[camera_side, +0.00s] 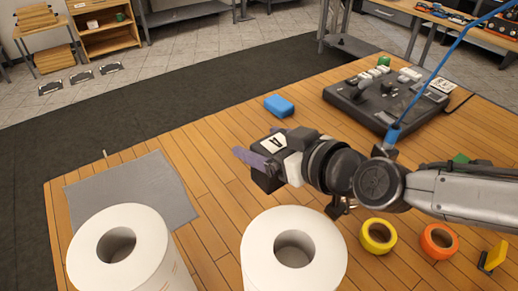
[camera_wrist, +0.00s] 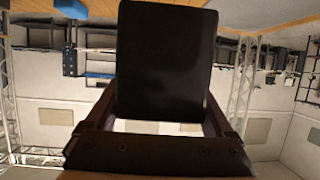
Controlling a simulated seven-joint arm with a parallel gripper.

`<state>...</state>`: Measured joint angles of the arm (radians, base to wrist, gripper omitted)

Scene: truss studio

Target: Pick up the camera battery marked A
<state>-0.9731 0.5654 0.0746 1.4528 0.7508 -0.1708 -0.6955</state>
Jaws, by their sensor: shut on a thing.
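My gripper (camera_side: 258,164) is shut on a black block, the camera battery (camera_side: 264,142), and holds it up over the wooden table. The battery carries a white label with a dark mark that looks like a rotated A in the side view. One purple finger shows at its left side; the other is mostly hidden. In the wrist view the battery (camera_wrist: 166,60) is a large dark block between the two fingers, and its label is out of sight there.
Two white rolls (camera_side: 293,251) (camera_side: 118,250) stand in front. A grey mat (camera_side: 130,187) lies left. A blue block (camera_side: 279,106) lies behind the gripper. A black control panel (camera_side: 385,97) sits at back right. Yellow (camera_side: 378,237) and orange (camera_side: 439,241) tape rolls lie at front right.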

